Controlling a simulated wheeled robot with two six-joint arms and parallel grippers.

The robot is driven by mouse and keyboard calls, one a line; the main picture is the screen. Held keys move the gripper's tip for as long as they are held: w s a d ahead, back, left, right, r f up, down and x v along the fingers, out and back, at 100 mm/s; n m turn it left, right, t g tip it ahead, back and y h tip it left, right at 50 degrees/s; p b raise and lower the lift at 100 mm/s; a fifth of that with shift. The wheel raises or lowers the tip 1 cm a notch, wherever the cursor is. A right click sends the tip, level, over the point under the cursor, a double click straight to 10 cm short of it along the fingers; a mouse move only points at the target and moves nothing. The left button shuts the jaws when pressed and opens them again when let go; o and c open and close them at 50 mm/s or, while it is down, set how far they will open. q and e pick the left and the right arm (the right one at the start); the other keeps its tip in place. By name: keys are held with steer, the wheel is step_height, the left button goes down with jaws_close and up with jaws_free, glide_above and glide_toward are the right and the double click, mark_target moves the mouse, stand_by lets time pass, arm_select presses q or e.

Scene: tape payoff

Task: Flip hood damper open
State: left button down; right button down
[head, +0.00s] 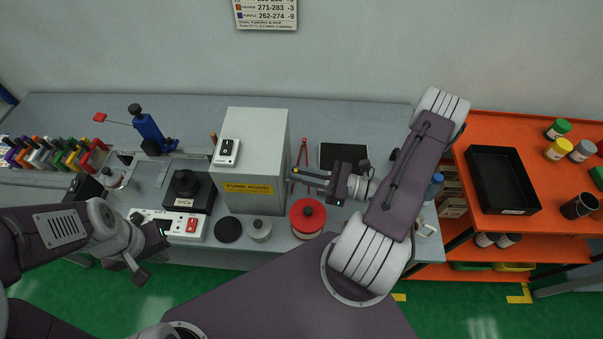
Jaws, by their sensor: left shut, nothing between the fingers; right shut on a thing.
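A grey box-shaped cabinet (252,150) with a yellow label (250,188) stands on the bench; it may be the hood, but I cannot make out a damper clearly. My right gripper (296,177) reaches in from the right, beside the cabinet's right side. It is shut on a small yellow-tipped piece (297,170), mostly hidden by the fingers; I cannot tell whether this is the damper's handle. My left gripper (150,258) is shut and empty, low at the left, in front of the bench edge.
Red tongs (303,155) stand behind my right gripper. An orange shelf (535,225) is at right.

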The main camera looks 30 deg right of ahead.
steer(key=shift+f, duration=0.1)
stand_by(0.4)
steer(key=c, duration=1.5)
jaws_free()
steer(key=b+v, duration=0.2)
steer(key=v, duration=0.7)
steer(key=shift+s, duration=0.1)
